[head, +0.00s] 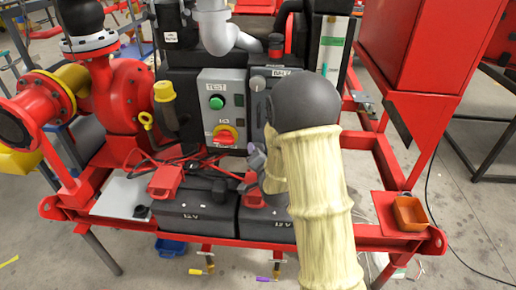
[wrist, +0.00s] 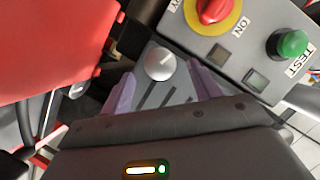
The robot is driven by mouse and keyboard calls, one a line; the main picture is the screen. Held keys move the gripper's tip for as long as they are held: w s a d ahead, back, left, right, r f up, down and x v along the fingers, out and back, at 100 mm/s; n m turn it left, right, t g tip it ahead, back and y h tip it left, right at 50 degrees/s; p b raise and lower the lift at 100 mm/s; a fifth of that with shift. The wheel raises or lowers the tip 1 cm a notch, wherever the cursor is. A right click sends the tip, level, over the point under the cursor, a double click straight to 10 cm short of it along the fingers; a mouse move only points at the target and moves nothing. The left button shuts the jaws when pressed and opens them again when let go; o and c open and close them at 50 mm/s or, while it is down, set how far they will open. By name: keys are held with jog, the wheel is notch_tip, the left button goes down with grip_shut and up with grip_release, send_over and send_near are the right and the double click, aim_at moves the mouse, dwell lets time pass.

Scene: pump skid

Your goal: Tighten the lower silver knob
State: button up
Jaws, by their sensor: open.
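The lower silver knob (wrist: 159,63) is round and sits on a grey plate with dark slots, seen in the wrist view. My gripper (wrist: 161,72) is open, with a purple finger on each side of the knob in that picture. I cannot tell whether either finger touches it. In the head view my gripper (head: 256,156) is beside the control panel, and my arm hides the lower knob. Another silver knob (head: 257,83) shows higher on the dark housing.
The grey control box (head: 222,108) has a green button (head: 216,102) and a red rotary switch (head: 225,135), close to my gripper. Black batteries (head: 196,208) with red clamps and cables stand below. A red frame surrounds the skid. An orange tray (head: 409,213) sits at right.

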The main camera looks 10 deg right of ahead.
jog(key=x, duration=0.3)
jog(key=shift+w+f, duration=0.1)
jog(key=shift+w, duration=0.3)
jog(key=c, duration=1)
jog(key=shift+o, duration=0.2)
